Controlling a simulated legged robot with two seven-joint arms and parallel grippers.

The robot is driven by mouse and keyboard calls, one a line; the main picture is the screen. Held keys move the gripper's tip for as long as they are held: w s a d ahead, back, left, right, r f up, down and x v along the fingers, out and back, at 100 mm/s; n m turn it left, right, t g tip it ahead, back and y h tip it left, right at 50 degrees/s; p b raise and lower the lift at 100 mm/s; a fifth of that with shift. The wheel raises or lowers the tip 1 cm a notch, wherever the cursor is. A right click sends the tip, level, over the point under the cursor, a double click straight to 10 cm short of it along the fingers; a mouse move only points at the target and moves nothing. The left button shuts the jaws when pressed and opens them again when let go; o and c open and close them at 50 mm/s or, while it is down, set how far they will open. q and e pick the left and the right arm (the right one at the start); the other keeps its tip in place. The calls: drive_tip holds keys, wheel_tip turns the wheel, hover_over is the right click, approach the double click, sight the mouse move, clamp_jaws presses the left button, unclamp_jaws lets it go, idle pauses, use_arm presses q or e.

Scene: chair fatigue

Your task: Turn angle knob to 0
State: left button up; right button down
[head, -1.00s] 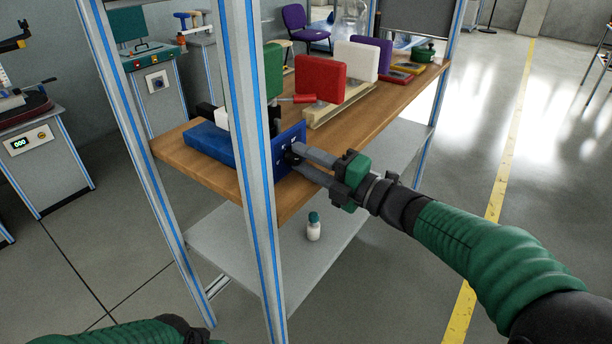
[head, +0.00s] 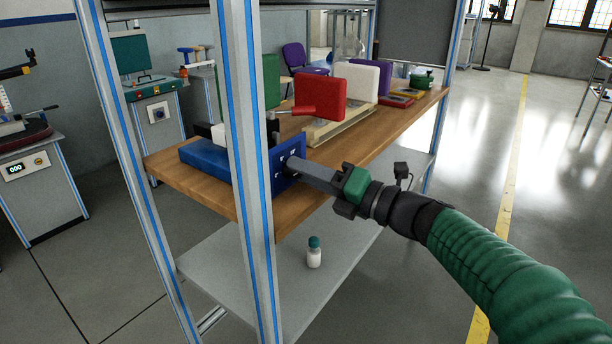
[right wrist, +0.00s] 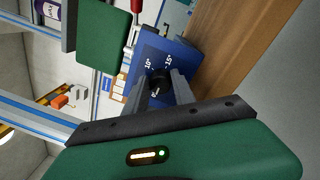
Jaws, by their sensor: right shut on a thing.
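The angle knob (right wrist: 159,82) is a small black knob on the blue panel (right wrist: 182,58) in the right wrist view, with white marks such as 10° and 15° around it. The blue panel (head: 289,165) stands at the near end of the blue device (head: 206,160) on the wooden shelf in the head view. My right gripper (head: 296,166) reaches the panel from the right. Its two fingers close on the knob in the right wrist view (right wrist: 160,90). The fingers hide the knob in the head view. I cannot read which mark the knob points to. My left gripper is out of view.
A metal post (head: 245,160) with blue strips stands in front of the wooden shelf (head: 335,160). Red (head: 320,96) and white (head: 356,80) pads stand behind the device. A small bottle (head: 314,252) stands on the lower grey shelf (head: 240,270). The floor at right is open.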

drive_tip(key=shift+s+a+f, duration=0.1)
drive_tip(key=shift+a+f, duration=0.05)
drive_tip(key=shift+f, duration=0.25)
drive_tip(key=c, duration=1.2)
unclamp_jaws()
drive_tip(key=shift+c, duration=0.2)
drive_tip(key=shift+o, duration=1)
drive_tip(key=shift+r, duration=0.15)
drive_tip(key=shift+d, duration=0.45)
drive_tip(key=p+v, duration=0.3)
drive_tip(key=v, duration=1.3)
